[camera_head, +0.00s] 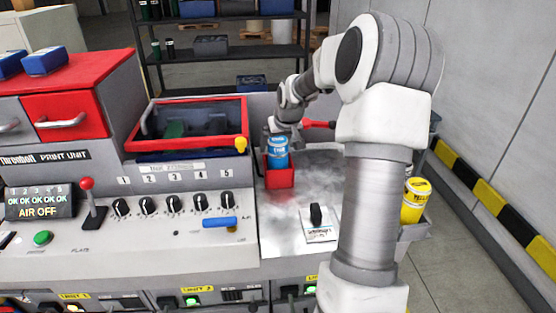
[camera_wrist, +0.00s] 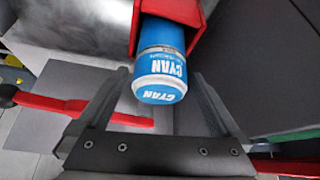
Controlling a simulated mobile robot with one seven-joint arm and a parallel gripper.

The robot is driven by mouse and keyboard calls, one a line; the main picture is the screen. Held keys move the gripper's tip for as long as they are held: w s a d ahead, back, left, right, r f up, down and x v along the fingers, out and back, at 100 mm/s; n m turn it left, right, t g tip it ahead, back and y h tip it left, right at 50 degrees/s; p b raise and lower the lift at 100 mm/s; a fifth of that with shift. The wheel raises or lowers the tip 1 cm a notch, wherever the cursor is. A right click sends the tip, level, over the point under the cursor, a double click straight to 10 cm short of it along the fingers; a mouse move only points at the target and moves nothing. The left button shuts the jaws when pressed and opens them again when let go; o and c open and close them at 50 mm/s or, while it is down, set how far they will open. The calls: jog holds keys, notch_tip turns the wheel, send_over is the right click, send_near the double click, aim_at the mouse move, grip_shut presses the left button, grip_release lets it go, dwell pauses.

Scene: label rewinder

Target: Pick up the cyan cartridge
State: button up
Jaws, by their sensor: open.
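The cyan cartridge (camera_head: 278,152) stands upright in a red holder (camera_head: 280,179) on the grey worktop, its upper part showing above the rim. In the wrist view the blue cartridge (camera_wrist: 161,66) has a white band and "CYAN" lettering, and its lower part is hidden inside the red holder (camera_wrist: 198,32). My gripper (camera_wrist: 161,84) is open, with one finger on each side of the cartridge's top end in the picture. I cannot tell whether either finger touches it. In the head view my gripper (camera_head: 284,128) is just above the cartridge, partly hidden by my arm.
A yellow cartridge (camera_head: 414,200) stands in a tray at the right. A red-handled lever (camera_head: 319,124) is beside my gripper. A red-framed window unit (camera_head: 190,131) is close on the left.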

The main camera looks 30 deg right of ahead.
jog(key=shift+w+f, duration=0.25)
jog(key=shift+f, duration=0.15)
jog(key=shift+r, duration=0.1)
grip_shut()
